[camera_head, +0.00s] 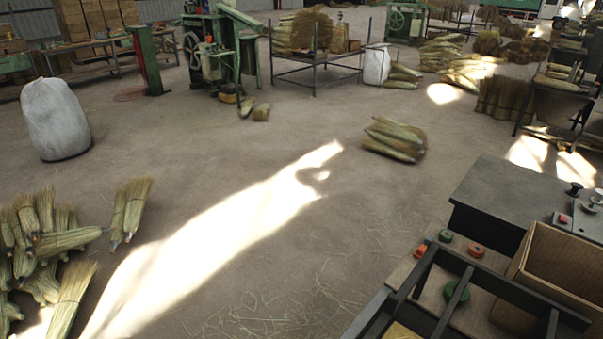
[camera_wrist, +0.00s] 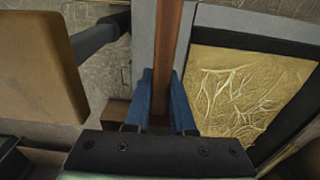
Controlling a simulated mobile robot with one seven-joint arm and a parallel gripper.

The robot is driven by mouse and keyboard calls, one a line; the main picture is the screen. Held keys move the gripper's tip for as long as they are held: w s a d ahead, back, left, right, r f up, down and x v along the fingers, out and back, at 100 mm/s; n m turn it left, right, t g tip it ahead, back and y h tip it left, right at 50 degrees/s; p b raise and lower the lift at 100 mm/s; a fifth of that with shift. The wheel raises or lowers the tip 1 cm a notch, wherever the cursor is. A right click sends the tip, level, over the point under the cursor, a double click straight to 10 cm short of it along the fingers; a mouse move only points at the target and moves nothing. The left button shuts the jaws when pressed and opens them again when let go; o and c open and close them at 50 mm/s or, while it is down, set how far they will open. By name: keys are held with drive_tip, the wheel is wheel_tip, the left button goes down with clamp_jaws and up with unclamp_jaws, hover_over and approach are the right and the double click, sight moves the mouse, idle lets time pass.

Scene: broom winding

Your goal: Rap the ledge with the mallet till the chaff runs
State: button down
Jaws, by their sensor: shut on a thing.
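In the wrist view my gripper (camera_wrist: 166,80) has two blue fingers shut on a reddish-brown wooden bar (camera_wrist: 171,32), seemingly the mallet's handle. The bar runs up out of the picture, so no mallet head shows on it. A grey strip (camera_wrist: 144,40), possibly the ledge, lies behind the bar; I cannot tell whether they touch. To the right, pale straw-like chaff (camera_wrist: 235,95) lies on a yellowish surface inside a dark frame (camera_wrist: 270,45). My gripper is not seen in the head view.
In the wrist view a tan block (camera_wrist: 40,65) with a dark cylinder (camera_wrist: 98,38) is close on the left. In the head view a cardboard box (camera_head: 568,255) stands beside a dark frame (camera_head: 478,263) at lower right. Open floor lies left of the bench.

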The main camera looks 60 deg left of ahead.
wheel_tip(320, 180, down, 9)
drive_tip(key=b, duration=0.5)
drive_tip(key=shift+r+b, duration=0.2)
drive_tip(key=shift+b, duration=0.2)
drive_tip(key=shift+r+p, duration=0.45)
drive_tip(key=shift+r, duration=0.05)
wheel_tip(320, 180, up, 3)
drive_tip(key=p, duration=0.3)
drive_tip(key=shift+r+p, duration=0.15)
drive_tip(key=shift+p, duration=0.15)
drive_tip(key=shift+f, duration=0.2)
